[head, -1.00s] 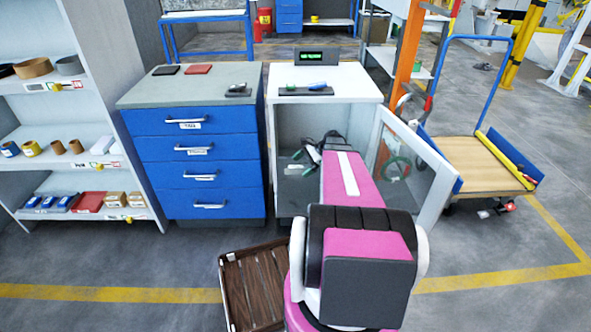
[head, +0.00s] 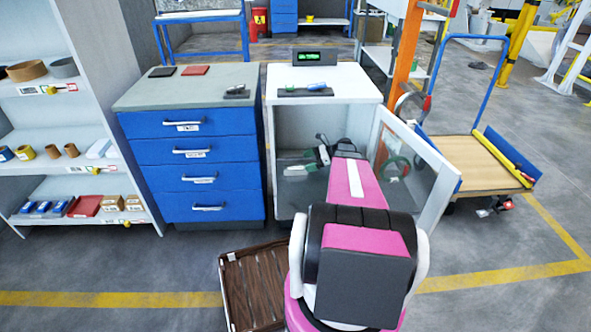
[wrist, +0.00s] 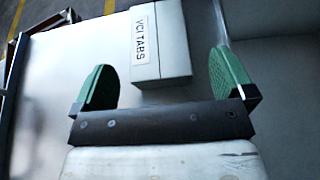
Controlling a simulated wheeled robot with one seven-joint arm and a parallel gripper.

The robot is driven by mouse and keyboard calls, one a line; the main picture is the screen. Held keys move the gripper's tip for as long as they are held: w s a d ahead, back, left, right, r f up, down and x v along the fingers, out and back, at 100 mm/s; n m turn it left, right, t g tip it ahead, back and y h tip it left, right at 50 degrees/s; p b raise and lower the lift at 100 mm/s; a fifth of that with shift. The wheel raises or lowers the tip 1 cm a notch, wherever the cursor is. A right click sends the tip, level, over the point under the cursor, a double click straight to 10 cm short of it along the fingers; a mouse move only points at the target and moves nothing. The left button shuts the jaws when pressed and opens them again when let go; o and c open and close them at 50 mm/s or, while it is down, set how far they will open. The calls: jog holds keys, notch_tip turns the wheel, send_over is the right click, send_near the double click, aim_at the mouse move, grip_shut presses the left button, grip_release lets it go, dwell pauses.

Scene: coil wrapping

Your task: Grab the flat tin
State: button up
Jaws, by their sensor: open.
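A pale grey flat tin (wrist: 172,45) with a white "VCI TABS" label lies on a light surface in the wrist view, running out of the top edge. My gripper (wrist: 160,68) is open, its two green-padded fingers apart. The near end of the tin reaches between the fingers, with a gap on both sides and no finger visibly touching it. In the head view my gripper (head: 322,152) is inside the open white cabinet (head: 325,87). My arm hides part of the cabinet's inside, and I cannot clearly make out the tin there.
The cabinet's door (head: 418,170) stands open to the right of my arm. A blue drawer unit (head: 190,165) stands close on the left. A brown slatted crate (head: 255,285) is on the floor in front. A trolley (head: 478,163) stands at the right.

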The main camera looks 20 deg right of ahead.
aim_at(297, 165)
jog(key=x, duration=0.5)
jog(key=shift+s+a, duration=0.1)
jog(key=shift+c, duration=0.3)
jog(key=c, duration=1)
jog(key=shift+r, duration=0.2)
